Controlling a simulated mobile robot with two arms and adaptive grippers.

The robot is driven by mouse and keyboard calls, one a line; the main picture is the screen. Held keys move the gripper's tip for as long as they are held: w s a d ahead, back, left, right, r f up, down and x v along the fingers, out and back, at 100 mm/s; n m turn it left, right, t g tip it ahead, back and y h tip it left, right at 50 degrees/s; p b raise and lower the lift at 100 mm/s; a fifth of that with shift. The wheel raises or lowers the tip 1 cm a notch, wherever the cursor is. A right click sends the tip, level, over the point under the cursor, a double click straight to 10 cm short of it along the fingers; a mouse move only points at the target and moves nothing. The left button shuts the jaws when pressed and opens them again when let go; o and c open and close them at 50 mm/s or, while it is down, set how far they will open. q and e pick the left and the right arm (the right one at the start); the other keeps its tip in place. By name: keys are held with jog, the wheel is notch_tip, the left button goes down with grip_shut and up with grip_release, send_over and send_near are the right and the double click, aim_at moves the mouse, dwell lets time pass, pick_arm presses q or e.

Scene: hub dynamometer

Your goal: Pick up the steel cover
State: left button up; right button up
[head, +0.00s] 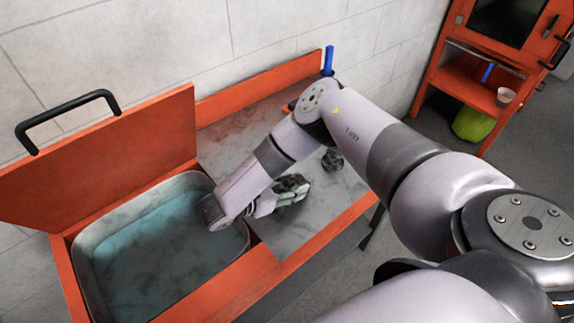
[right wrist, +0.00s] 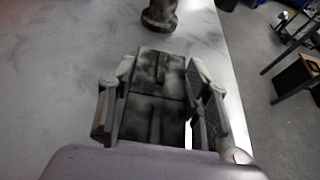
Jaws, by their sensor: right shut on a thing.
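My right gripper (head: 280,198) reaches down over the grey worktop, just right of the basin. Its fingers are shut on a dark, mottled metal piece (head: 291,185), which I take to be the steel cover. In the right wrist view this piece (right wrist: 155,82) is blocky, with a ridge along its middle, and sits between the two fingers. Its underside is hidden, so I cannot tell whether it touches the worktop. My left gripper is not in view.
A dark, round-based metal part (head: 332,160) stands on the worktop (head: 235,148) beyond the gripper. An open basin of bluish liquid (head: 150,240) lies left, its orange lid (head: 110,150) raised. An orange shelf unit (head: 440,80) stands at the back right.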

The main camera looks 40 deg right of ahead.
aim_at(290, 185)
jog(key=shift+r, duration=0.1)
notch_tip(290, 185, up, 20)
jog(key=shift+p, duration=0.3)
dwell(1.2)
